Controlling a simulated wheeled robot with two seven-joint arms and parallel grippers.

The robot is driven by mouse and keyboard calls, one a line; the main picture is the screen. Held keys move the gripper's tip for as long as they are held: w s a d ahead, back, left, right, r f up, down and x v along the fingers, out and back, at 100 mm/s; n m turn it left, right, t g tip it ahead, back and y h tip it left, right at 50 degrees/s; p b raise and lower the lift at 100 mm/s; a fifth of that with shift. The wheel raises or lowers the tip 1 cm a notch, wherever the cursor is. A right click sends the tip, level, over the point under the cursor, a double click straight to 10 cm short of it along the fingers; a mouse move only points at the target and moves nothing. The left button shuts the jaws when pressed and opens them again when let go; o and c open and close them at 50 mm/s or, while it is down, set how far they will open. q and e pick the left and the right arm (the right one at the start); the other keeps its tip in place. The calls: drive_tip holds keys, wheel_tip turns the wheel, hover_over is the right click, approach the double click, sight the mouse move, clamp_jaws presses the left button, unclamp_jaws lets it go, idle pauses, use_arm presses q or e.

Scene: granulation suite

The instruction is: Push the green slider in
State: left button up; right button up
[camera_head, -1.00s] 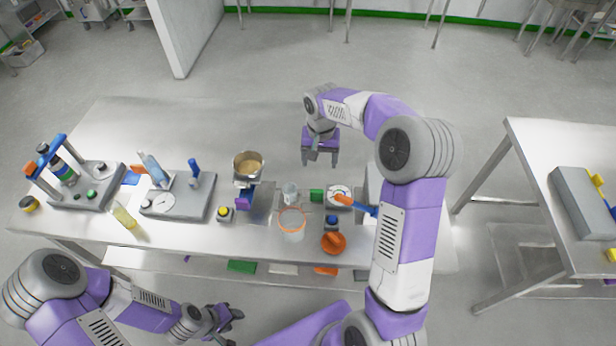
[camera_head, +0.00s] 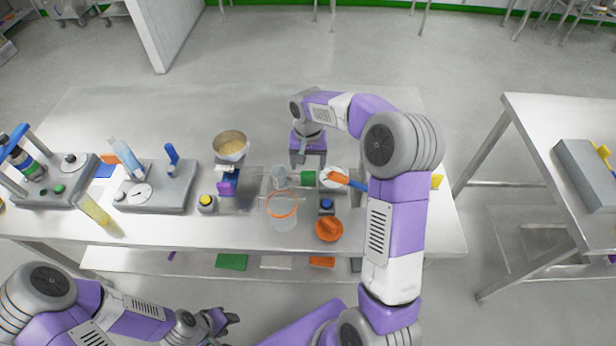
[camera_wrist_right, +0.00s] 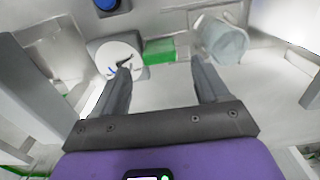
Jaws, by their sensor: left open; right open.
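The green slider (camera_head: 308,178) is a small green block between a clear cup (camera_head: 279,177) and a unit with a white round dial (camera_head: 333,178) on the table. In the right wrist view the slider (camera_wrist_right: 160,51) lies beyond my fingertips, between the dial (camera_wrist_right: 118,58) and the cup (camera_wrist_right: 222,42). My right gripper (camera_head: 307,160) is open and empty, just behind the slider in the head view. In the wrist view its fingers (camera_wrist_right: 161,66) are spread wide, with a gap to the slider. My left gripper (camera_head: 224,320) is open and empty, low in front of the table.
An orange-rimmed beaker (camera_head: 282,211), a blue button (camera_head: 326,205) and an orange knob (camera_head: 329,229) stand in front of the slider. A pan of tan material (camera_head: 230,146) stands to the left. My right arm covers the table's right part. The table behind is clear.

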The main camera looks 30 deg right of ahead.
sight(308, 172)
wheel_tip(308, 172, down, 6)
drive_tip(key=shift+r+b, duration=0.1)
drive_tip(key=shift+b, duration=0.5)
drive_tip(key=shift+c, duration=0.4)
